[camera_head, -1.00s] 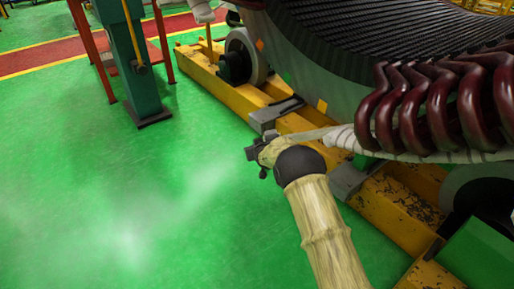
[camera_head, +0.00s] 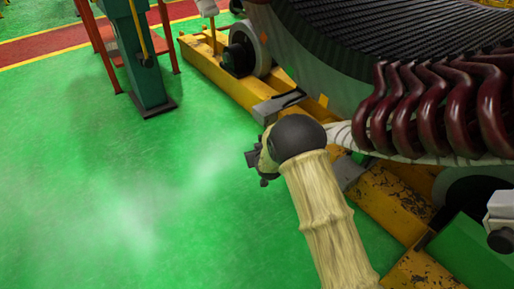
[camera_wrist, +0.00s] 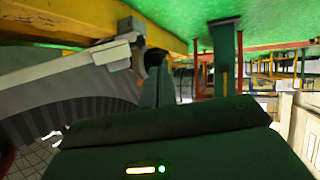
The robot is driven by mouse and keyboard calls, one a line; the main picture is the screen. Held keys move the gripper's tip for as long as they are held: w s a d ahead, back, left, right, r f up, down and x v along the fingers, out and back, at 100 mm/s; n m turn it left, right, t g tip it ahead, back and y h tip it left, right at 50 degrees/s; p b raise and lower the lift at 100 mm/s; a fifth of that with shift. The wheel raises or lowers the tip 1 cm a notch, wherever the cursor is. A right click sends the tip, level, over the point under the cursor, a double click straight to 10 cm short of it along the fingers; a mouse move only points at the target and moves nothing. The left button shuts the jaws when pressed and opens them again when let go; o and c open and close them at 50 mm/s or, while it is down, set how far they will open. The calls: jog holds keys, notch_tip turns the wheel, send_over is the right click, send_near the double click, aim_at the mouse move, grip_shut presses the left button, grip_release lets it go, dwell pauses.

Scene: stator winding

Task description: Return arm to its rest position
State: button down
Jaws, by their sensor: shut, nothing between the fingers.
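My gripper (camera_head: 252,158) shows small and dark in the head view, beyond the black rounded wrist joint of my cream-sleeved arm. It hangs over the green floor, just left of the yellow base frame, with nothing seen in it. In the wrist view a dark green body (camera_wrist: 165,150) with a small lit strip fills the bottom. The large stator (camera_head: 340,60) lies beyond and right of my arm, with dark red looped coil ends (camera_head: 430,105) and a pale wrapped ring below them. My wrist hides part of the frame and ring.
The yellow base frame (camera_head: 205,72) with rollers (camera_head: 245,50) runs diagonally under the stator, close to my arm. A green post (camera_head: 137,60) with a red frame stands at upper left. Open green floor (camera_head: 120,190) lies left of my arm.

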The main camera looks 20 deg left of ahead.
jog(key=shift+s+d+r, duration=0.1)
jog(key=shift+s+r, duration=0.25)
jog(key=shift+s, duration=0.45)
